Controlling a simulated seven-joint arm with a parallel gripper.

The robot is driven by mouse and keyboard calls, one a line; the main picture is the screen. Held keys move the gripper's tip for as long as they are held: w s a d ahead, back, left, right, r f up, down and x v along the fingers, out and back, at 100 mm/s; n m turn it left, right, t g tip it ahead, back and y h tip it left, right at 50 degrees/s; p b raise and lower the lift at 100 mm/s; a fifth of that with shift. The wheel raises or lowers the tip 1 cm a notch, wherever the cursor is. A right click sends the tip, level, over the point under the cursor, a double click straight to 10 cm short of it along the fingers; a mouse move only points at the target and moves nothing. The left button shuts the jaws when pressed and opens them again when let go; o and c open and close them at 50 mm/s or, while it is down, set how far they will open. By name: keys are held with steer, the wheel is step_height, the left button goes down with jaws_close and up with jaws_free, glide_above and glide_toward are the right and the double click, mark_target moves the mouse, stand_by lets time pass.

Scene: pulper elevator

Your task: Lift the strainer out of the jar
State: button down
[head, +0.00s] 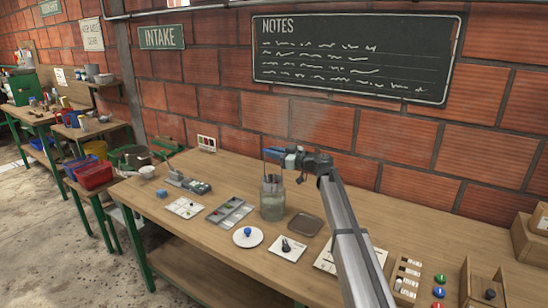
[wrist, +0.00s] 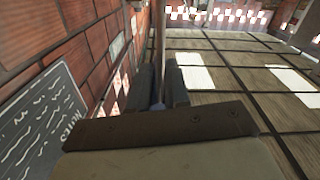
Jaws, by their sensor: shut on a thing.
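A glass jar (head: 272,206) stands upright on the wooden bench, with pale contents. My gripper (head: 273,155) is above the jar's mouth, reaching in from the right. In the wrist view my gripper (wrist: 160,88) is shut on a thin upright rod, the strainer's handle (wrist: 160,45), which runs between the two fingers. In the head view, thin parts of the strainer (head: 271,181) show between the gripper and the jar's neck. The strainer's lower end is hidden; I cannot tell how deep it sits in the jar.
A brown tray (head: 305,224) lies right of the jar. A grey compartment tray (head: 229,213), a white plate with a blue knob (head: 248,238) and a white board with a dark item (head: 288,249) lie nearby. The brick wall with a chalkboard (head: 350,58) is close behind.

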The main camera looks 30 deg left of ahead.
steer(key=shift+r, duration=1.15)
